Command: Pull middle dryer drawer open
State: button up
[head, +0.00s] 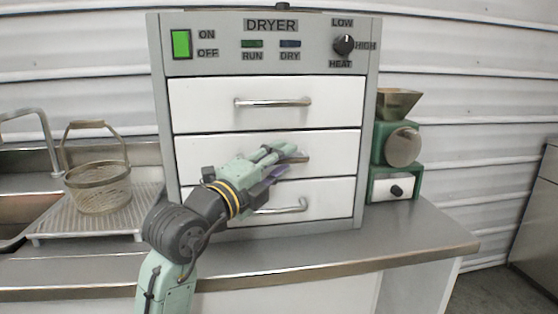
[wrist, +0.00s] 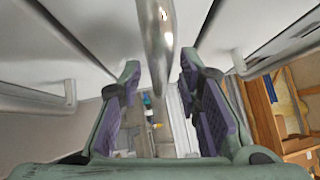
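The grey dryer (head: 368,120) stands on the counter with three white drawers, all looking closed. The middle drawer (head: 215,148) is partly covered by my gripper and arm in the head view. Its bar handle is mostly hidden there. In the wrist view a metal bar handle (wrist: 155,40) runs between my fingers from the top edge. My gripper (head: 290,162) is at the front of the middle drawer. It also shows in the wrist view (wrist: 158,78), with its two purple-padded fingers apart on either side of the bar. I cannot tell whether either finger touches it.
The top drawer handle (head: 272,102) and bottom drawer handle (head: 285,207) lie above and below my gripper. A wire basket (head: 98,190) stands on the drainboard at left. A green grinder (head: 385,184) stands right of the dryer. The counter front (head: 400,235) is clear.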

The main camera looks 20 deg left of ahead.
grip_shut()
dwell(0.7)
